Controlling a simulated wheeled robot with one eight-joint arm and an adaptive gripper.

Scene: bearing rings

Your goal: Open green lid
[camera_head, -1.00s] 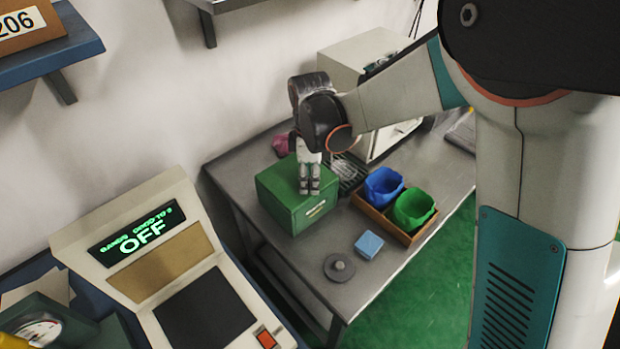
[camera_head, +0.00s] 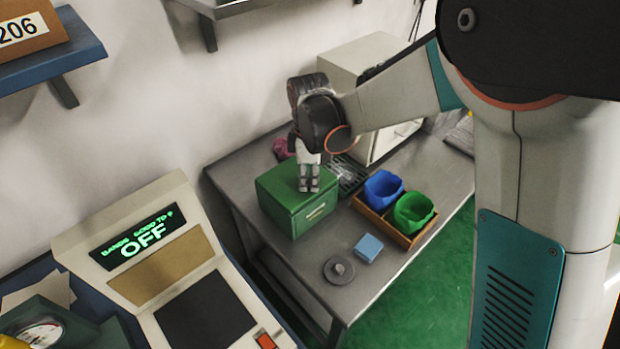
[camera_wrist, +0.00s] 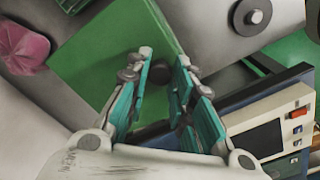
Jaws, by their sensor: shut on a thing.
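The green box (camera_head: 310,219) with its flat green lid (camera_head: 279,184) stands on the grey table, and the lid appears to sit on the box. In the wrist view the green lid (camera_wrist: 101,50) lies under my fingers (camera_wrist: 166,58). The fingers stand a little apart, shut on a small dark knob (camera_wrist: 154,134) that shows partly between them. The fingers hide most of the knob, and the head view does not show it clearly.
On the table (camera_head: 300,260) are a blue bin (camera_head: 383,188) and a green bin (camera_head: 413,212) in a brown tray, a light blue block (camera_head: 368,247) and a grey disc (camera_head: 339,269). A pink thing (camera_head: 282,148) lies behind the box. A pale cabinet (camera_head: 362,60) stands at the back.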

